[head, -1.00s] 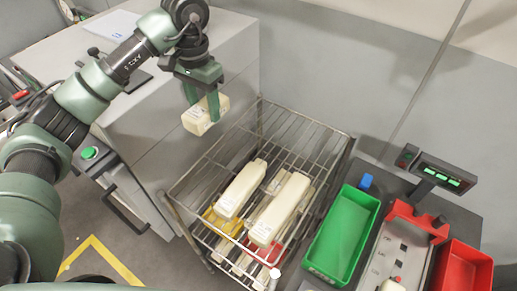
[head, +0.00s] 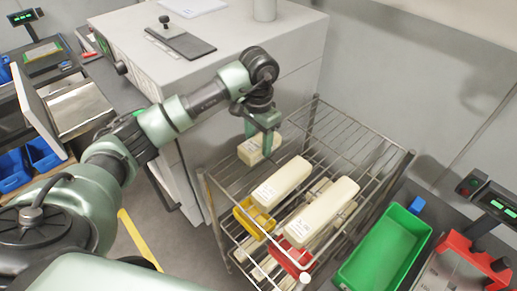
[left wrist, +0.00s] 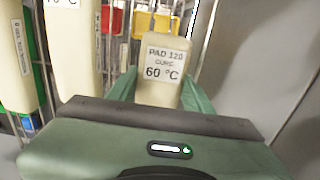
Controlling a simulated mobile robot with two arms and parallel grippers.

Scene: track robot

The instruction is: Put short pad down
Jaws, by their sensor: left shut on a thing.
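The short pad (head: 252,152) is a cream block, held at the far left part of the wire rack (head: 338,118). In the left wrist view the short pad (left wrist: 165,50) carries a label reading "PAD 120 CURE 60 °C". My left gripper (head: 263,136) is shut on it, with a green finger on each side. I cannot tell whether the pad touches the rack wires. Two longer cream pads, one on the left (head: 282,182) and one on the right (head: 322,212), lie on the rack in front of it. My right gripper is not in view.
Yellow (head: 254,217) and red (head: 290,257) bins show at the rack's front, below the long pads. A green bin (head: 385,250) stands right of the rack. A grey cabinet (head: 285,50) is behind on the left. Bare rack wires show at the back right.

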